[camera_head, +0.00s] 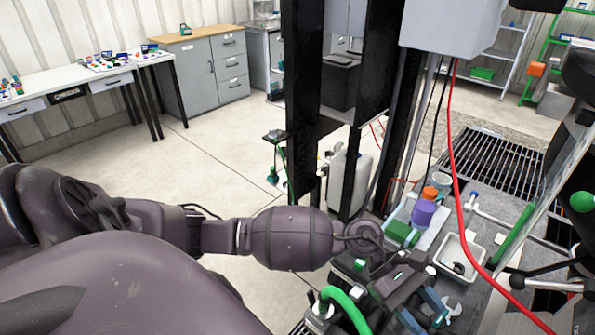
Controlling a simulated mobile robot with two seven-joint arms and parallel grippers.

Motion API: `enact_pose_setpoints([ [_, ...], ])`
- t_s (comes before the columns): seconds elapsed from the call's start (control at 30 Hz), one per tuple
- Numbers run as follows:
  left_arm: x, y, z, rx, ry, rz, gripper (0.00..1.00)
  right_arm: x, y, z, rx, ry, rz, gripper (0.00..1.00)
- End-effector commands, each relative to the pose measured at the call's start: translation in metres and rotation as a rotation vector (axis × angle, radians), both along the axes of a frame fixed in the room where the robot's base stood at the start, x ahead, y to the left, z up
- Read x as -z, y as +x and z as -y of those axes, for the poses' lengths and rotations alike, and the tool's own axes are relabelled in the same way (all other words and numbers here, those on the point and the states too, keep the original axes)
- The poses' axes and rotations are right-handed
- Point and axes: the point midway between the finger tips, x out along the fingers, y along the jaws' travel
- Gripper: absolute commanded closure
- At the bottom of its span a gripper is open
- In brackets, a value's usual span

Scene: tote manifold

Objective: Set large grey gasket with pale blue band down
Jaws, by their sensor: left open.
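My left arm comes in from the left, and its dark gripper (408,288) is over the cluttered grey bench at the lower right. The gripper is open; its fingers are hard to tell apart from the tools around them. I cannot make out a large grey gasket with a pale blue band for certain. A small grey metal piece (452,309) lies just right of the gripper, too small to identify. A white tray (444,264) beside the gripper holds a small dark item. My right gripper does not show.
A purple container (423,213), an orange-capped item (430,192) and a green block (400,232) stand behind the gripper. A red cable (462,190) hangs across the bench. A black upright frame (303,110) rises behind my forearm. A green hose (347,305) curves close in front.

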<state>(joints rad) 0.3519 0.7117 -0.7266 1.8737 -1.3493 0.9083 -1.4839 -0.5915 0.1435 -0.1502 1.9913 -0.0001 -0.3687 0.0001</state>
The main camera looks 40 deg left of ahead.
Motion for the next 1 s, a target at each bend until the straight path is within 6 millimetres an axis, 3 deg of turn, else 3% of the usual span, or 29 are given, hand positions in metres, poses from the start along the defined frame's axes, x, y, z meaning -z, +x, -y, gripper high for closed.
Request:
enact_pose_setpoints([
  [0.07, -0.011, -0.004, 0.012, -0.175, -0.187, -0.234, 0.52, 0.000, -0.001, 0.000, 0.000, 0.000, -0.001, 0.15],
  [0.17, -0.024, 0.002, 0.011, -0.382, -0.416, -0.550, 0.52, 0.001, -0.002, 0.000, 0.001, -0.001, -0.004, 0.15],
  [0.33, -0.024, 0.018, -0.023, -0.694, -0.818, -1.117, 0.52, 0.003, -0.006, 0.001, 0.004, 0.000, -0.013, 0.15],
  [0.53, 0.021, 0.017, -0.095, -0.970, -1.348, -1.801, 0.52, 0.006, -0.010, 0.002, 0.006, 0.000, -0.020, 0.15],
  [0.67, 0.071, -0.010, -0.144, -1.070, -1.750, -2.218, 0.52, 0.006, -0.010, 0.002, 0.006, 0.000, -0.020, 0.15],
  [0.7, 0.086, -0.022, -0.157, 1.054, 1.831, 2.271, 0.52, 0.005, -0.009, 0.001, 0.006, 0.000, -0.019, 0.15],
  [0.83, 0.129, -0.063, -0.188, 0.788, 1.674, 1.929, 0.52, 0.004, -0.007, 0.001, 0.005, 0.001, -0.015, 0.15],
  [1.0, 0.157, -0.099, -0.204, 0.601, 1.564, 1.680, 0.52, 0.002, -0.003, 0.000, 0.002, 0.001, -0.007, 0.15],
])
